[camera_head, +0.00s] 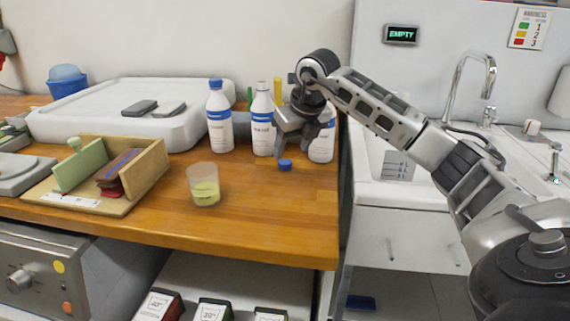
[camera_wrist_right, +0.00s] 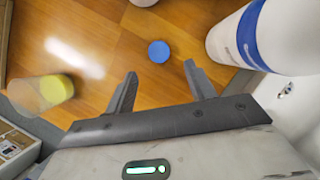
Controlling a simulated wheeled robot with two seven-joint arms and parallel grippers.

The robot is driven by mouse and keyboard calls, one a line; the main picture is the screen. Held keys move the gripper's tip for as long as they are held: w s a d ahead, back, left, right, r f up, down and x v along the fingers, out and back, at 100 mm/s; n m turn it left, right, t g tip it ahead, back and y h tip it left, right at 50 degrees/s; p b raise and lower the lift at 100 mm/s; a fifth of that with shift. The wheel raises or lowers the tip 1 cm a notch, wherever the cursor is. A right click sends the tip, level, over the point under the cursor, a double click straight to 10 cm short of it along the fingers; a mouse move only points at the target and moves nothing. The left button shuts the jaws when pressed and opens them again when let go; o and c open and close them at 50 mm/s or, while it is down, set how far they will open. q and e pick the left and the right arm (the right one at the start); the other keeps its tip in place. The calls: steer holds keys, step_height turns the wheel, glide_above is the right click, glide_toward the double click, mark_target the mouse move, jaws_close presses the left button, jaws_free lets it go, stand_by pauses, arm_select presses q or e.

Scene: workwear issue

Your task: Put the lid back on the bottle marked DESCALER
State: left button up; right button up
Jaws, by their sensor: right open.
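A small round blue lid (camera_head: 285,165) lies flat on the wooden counter; the right wrist view shows it too (camera_wrist_right: 159,51), ahead of and between the fingertips. My right gripper (camera_head: 290,150) is open and empty, pointing down above the lid; its two fingers (camera_wrist_right: 161,70) are apart. Three white bottles with blue bands stand upright behind: a blue-capped one (camera_head: 220,125), one with a pale top (camera_head: 263,125), and one (camera_head: 322,146) partly hidden by my gripper, its top covered. A bottle (camera_wrist_right: 272,38) is close beside the right finger. I cannot read the labels. My left gripper is not in view.
A cup with yellow-green contents (camera_head: 204,186) stands left of the lid and shows in the wrist view (camera_wrist_right: 50,92). A wooden holder (camera_head: 148,172) is further left, before a white tray (camera_head: 60,128). A sink with a tap (camera_head: 488,88) is right. The counter's front is clear.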

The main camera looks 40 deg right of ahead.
mark_target(285, 161)
steer(key=shift+w+x, duration=0.15)
steer(key=shift+x, duration=1.15)
steer(key=shift+w+x, duration=0.2)
steer(key=shift+x, duration=1.05)
steer(key=shift+d+r, duration=0.1)
steer(key=shift+r, duration=0.05)
steer(key=c, duration=1)
